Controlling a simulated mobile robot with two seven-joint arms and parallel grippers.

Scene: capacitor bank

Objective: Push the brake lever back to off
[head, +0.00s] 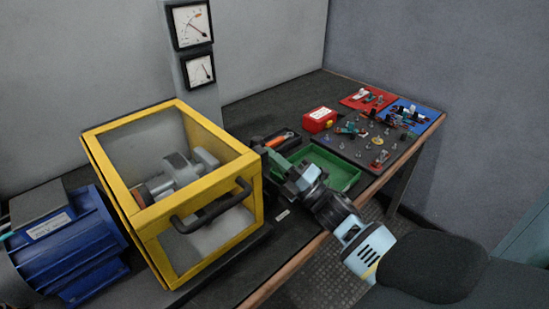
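My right arm comes in from the lower right, and its gripper (272,160) is beside the right side of the yellow-framed guard box (205,185). Its fingers overlap dark parts there, so I cannot tell whether they are open or shut or touch anything. A dark piece with an orange part (283,139) shows just behind the gripper. I cannot clearly pick out the brake lever; it may be this piece or be hidden by the gripper. My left gripper is not in view.
The guard box has a black bar handle (212,207) and machinery inside. A blue motor (65,240) stands left. A green tray (335,168), a red box (319,119) and a board with several small parts (350,143) lie right. Two gauges (191,24) hang above.

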